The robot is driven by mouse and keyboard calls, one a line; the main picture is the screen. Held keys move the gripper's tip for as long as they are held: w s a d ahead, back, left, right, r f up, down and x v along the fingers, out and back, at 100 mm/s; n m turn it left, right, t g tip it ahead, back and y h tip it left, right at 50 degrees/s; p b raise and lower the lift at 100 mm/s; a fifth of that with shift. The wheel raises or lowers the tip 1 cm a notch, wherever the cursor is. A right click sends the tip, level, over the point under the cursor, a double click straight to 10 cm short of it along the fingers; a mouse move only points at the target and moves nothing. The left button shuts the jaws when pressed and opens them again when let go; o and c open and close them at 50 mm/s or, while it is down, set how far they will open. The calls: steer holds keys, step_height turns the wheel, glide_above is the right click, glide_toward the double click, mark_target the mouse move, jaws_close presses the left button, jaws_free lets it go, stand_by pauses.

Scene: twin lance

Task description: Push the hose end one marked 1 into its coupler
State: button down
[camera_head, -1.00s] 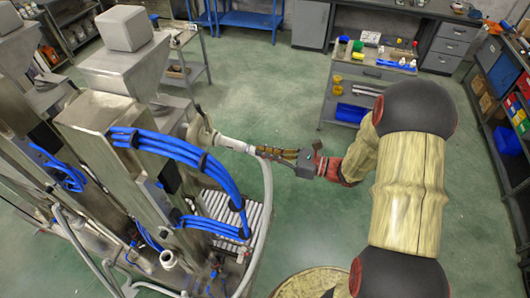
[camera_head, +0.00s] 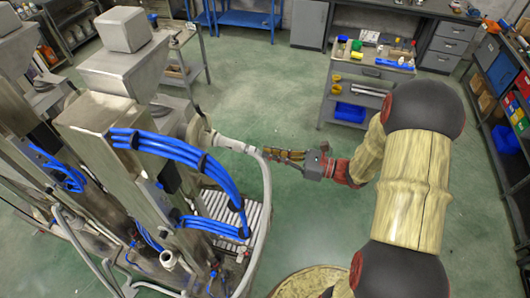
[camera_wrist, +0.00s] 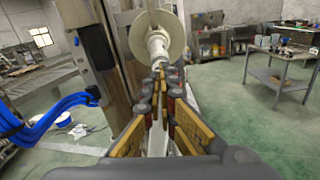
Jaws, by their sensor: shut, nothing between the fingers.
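The white hose end (camera_head: 232,145) points at the coupler (camera_head: 201,131), a pale round fitting on the side of the metal machine. The white hose (camera_head: 266,200) bends down from it. No mark 1 is legible. My gripper (camera_head: 266,153) is shut and empty, its fingertips just right of the hose bend. In the wrist view the fingertips (camera_wrist: 160,74) come together below the white hose end (camera_wrist: 157,46), which lines up with the round coupler flange (camera_wrist: 145,36). I cannot tell whether the fingertips touch the hose or how deep the hose end sits.
Blue hoses (camera_head: 165,147) loop over the machine left of my gripper. A grey bench with tools (camera_head: 372,72) stands behind, and shelves (camera_head: 505,100) stand at the right. The green floor (camera_head: 270,90) between machine and bench is clear.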

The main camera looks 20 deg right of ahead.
steer(key=v, duration=1.1)
steer(key=shift+s+d, duration=0.2)
steer(key=shift+d, duration=0.1)
